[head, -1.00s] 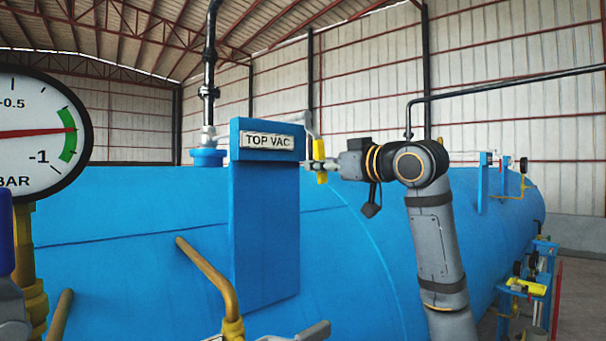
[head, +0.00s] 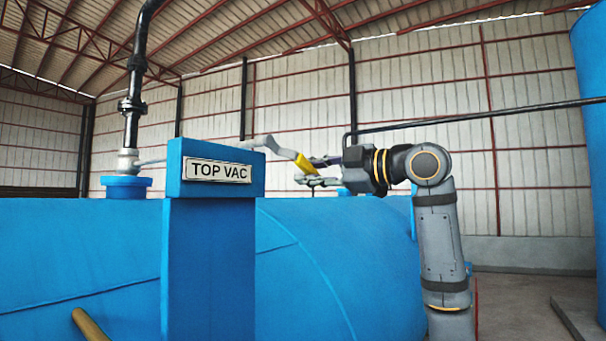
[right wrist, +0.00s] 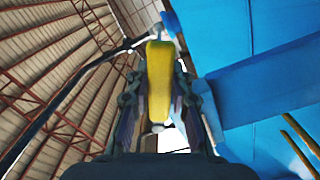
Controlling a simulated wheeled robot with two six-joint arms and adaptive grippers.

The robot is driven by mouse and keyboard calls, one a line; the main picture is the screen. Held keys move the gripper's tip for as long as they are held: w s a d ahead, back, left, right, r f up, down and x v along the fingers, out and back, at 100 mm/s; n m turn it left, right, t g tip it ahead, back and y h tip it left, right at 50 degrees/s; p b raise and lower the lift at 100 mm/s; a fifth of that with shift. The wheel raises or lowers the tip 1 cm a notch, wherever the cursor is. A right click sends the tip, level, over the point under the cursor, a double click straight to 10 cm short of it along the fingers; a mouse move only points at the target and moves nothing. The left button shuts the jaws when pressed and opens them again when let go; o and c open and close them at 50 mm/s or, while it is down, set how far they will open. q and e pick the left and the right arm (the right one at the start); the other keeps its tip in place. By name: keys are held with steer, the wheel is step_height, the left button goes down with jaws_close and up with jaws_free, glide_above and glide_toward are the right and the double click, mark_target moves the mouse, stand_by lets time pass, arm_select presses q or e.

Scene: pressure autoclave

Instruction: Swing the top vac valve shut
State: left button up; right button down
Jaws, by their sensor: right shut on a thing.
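The top vac valve handle is a grey lever with a yellow grip (head: 303,163). In the head view the lever sticks out to the right from behind the blue post's TOP VAC sign (head: 218,172), and its yellow end slants down to the right. My right gripper (head: 318,172) is shut on the yellow grip. In the right wrist view the yellow grip (right wrist: 160,80) lies lengthwise between the two fingers of the right gripper (right wrist: 160,105). The valve body is mostly hidden behind the sign. My left gripper is not in view.
A black vertical pipe (head: 133,95) rises from a blue flange (head: 126,187) left of the sign. The large blue vessel (head: 340,260) fills the space below. A yellow bar (head: 88,325) shows at the bottom left. A thin black pipe (head: 500,114) runs behind my right arm.

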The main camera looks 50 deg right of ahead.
steer(key=r+n, duration=0.1)
steer(key=r+n+p, duration=0.1)
steer(key=shift+d+r+n, duration=0.3)
steer(key=shift+d+n, duration=0.05)
steer(key=shift+n, duration=0.05)
steer(key=shift+d+r+n, duration=0.2)
steer(key=shift+r+n, duration=1)
steer(key=shift+n, duration=0.2)
steer(key=c, duration=1.2)
jaws_free()
steer(key=shift+o, duration=0.2)
steer(key=s, duration=1.2)
steer(key=shift+d, duration=0.45)
steer(key=shift+w, duration=0.1)
